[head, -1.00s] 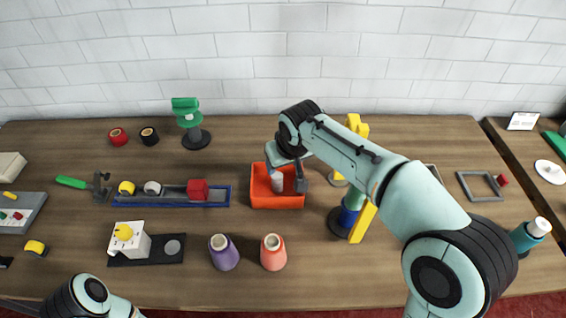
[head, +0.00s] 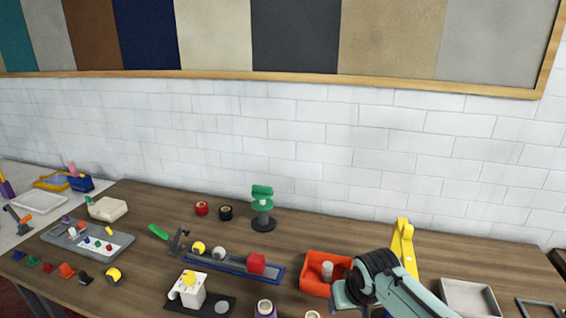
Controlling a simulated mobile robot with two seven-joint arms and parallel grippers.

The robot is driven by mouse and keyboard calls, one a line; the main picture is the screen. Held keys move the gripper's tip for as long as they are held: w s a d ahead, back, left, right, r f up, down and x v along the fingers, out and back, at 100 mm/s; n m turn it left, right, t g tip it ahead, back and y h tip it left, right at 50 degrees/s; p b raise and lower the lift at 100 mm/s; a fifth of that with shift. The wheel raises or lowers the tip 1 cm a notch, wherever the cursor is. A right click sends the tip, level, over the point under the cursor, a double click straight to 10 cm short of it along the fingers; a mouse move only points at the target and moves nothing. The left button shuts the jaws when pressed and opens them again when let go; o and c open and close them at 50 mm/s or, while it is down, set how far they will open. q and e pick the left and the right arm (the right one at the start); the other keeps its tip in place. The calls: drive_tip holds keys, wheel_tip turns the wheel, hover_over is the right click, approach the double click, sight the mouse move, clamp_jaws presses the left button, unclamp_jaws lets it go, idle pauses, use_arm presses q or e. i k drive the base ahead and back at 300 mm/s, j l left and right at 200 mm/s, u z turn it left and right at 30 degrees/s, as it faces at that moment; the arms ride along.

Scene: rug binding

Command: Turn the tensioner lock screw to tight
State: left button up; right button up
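A white block with a yellow knob (head: 189,278) on top stands on a dark base plate (head: 222,307) at the lower left of centre in the head view; it looks like the tensioner with its lock screw, but no label shows. A round grey disc sits on the same plate, to the block's right. My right gripper (head: 345,296) is at the right side of the orange bin, well to the right of the block. Its fingertips are mostly hidden, so its opening is unclear. My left gripper is out of view.
The orange bin (head: 312,287) holds a white cylinder (head: 327,270). A purple cone (head: 265,309) stands at the front. A green spool stand (head: 263,212) is at the back.

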sight(172, 295)
drive_tip(key=k, duration=0.9)
